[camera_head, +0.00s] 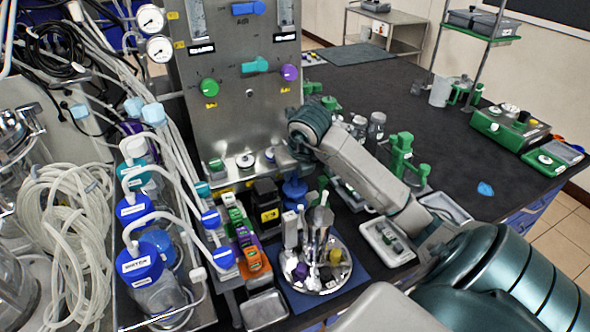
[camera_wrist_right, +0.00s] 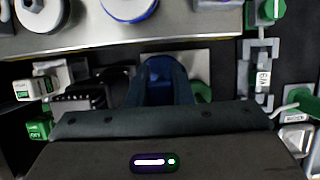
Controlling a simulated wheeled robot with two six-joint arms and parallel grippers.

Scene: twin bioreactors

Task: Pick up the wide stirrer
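I cannot single out the wide stirrer with certainty. A round metal tray (camera_head: 335,284) near the front holds an upright steel piece and several small parts, and a pale rectangular tray (camera_head: 408,257) to its right holds small grey parts. My right arm reaches from the lower right to the front of the steel panel. My right gripper (camera_head: 292,160) is at its far end, mostly hidden by the wrist. In the right wrist view a dark blue tapered shape (camera_wrist_right: 160,82) stands in front of the gripper housing; no held object is clear. My left gripper is out of view.
A steel panel (camera_head: 235,120) with coloured knobs stands behind the gripper. Blue-capped bottles (camera_head: 138,266) and looped hoses (camera_head: 65,225) crowd the left. Green stands (camera_head: 402,150) are right of the arm. The black bench (camera_head: 440,125) is mostly clear farther right.

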